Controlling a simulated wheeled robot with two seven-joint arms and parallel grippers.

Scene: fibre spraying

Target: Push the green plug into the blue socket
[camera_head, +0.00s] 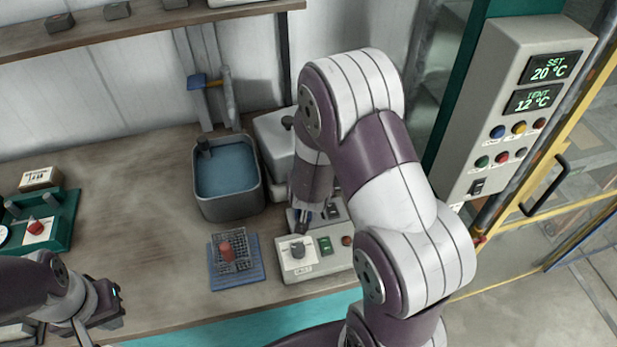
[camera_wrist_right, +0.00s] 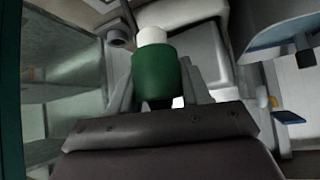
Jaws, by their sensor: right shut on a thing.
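The green plug (camera_wrist_right: 157,75) has a white tip and shows in the right wrist view between the fingers of my right gripper (camera_wrist_right: 160,90), which is shut on it. In the head view my right gripper (camera_head: 304,218) points down at the grey control box (camera_head: 312,262) at the table's front; the plug cannot be made out there. The blue socket cannot be clearly made out; my right gripper and arm cover part of the box's back. My left gripper (camera_head: 108,303) is low at the left, away from the box; its jaws are too unclear to judge.
A blue-filled basin (camera_head: 226,178) stands behind a blue rack (camera_head: 236,264) with a red piece in it. A green tray (camera_head: 45,228) lies at the far left. A temperature panel (camera_head: 508,100) stands at the right. The table middle-left is clear.

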